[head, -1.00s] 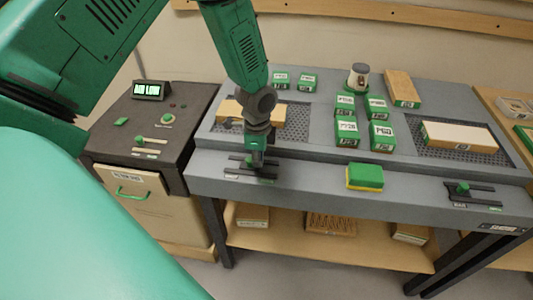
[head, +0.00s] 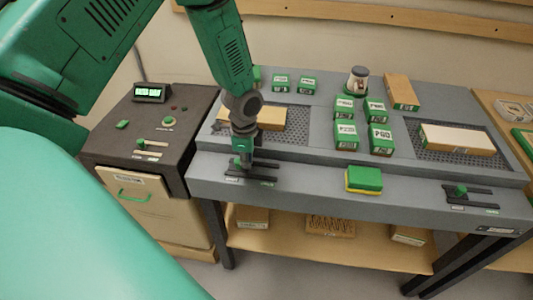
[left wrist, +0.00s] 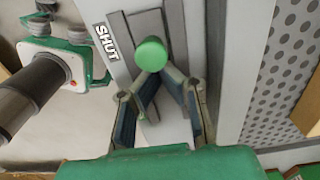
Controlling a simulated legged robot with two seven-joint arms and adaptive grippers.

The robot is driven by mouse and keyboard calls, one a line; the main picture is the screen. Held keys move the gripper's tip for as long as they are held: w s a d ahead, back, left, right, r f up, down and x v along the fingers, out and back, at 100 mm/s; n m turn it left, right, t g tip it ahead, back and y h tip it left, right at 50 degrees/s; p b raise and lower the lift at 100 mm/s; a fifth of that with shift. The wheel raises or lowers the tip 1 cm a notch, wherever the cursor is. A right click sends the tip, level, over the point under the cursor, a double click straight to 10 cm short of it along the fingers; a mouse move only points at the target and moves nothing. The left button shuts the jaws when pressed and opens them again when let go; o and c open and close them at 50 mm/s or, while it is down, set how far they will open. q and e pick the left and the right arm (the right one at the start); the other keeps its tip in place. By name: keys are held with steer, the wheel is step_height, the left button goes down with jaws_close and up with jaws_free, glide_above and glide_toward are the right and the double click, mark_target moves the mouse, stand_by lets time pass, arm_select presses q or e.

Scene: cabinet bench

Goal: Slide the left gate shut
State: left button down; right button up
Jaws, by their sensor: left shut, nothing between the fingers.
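The left gate's green knob (left wrist: 151,54) stands on a dark slotted track in the left wrist view, beside a label reading SHUT (left wrist: 107,42). In the head view the left gate's track (head: 265,180) lies on the front ledge of the bench, and my gripper partly hides the knob. My left gripper (head: 242,162) is over the track's left part. In the left wrist view its fingers (left wrist: 160,76) are shut and empty, with their tips right at the knob. I cannot tell whether they touch it. My right gripper is not in view.
A green and yellow sponge-like block (head: 364,179) lies on the ledge to the right. Farther right is another gate knob (head: 460,190) on its track. Small green boxes (head: 381,139) stand behind. A dark cabinet (head: 150,125) stands left of the bench.

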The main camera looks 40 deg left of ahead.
arm_select(q)
steer(key=shift+w+d, duration=0.25)
steer(key=shift+d, duration=0.3)
step_height(320, 180, up, 8)
steer(key=p, duration=0.7)
steer(key=s+d+f+n+b, duration=0.5)
steer(key=s+f+b, duration=0.2)
steer(key=s+f, duration=0.4)
steer(key=s+d+f+n+b, duration=0.5)
steer(key=s+f+n+b, duration=0.1)
steer(key=s+f, duration=0.5)
steer(key=shift+s+n+t+b, duration=0.3)
steer(key=shift+s+b, duration=0.3)
steer(key=shift+s, duration=0.2)
